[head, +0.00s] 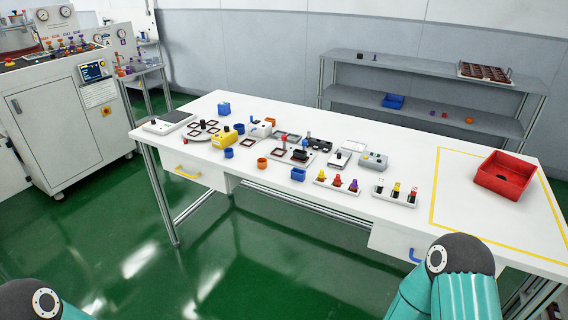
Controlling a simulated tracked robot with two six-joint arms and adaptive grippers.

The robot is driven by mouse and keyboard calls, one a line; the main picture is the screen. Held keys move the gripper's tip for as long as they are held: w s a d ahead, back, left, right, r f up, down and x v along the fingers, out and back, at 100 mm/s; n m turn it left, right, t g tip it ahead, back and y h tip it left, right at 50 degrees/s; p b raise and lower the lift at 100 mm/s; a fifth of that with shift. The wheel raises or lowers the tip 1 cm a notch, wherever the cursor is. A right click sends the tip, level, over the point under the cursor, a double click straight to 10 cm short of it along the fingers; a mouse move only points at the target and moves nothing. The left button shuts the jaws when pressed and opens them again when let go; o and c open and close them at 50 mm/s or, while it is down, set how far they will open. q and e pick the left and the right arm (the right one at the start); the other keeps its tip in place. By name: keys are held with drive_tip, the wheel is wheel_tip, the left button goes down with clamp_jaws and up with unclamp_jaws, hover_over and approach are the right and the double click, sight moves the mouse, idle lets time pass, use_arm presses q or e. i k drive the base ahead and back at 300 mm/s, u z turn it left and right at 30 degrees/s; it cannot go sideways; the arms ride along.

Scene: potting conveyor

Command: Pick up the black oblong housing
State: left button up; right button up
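A small dark oblong block (320,145) lies near the middle of the white table (400,218), towards its back edge. Another dark oblong piece (299,155) sits on a pale plate just in front and to the left. At this distance I cannot tell for sure which is the black oblong housing. Neither of my grippers is in view. Only teal and dark links of my arms show at the bottom left and bottom right, away from both dark pieces.
Shelves (420,70) stand behind.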

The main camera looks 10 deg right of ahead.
sight(297, 154)
drive_tip(key=z, duration=0.15)
drive_tip(key=i, duration=0.9)
drive_tip(key=u, duration=0.05)
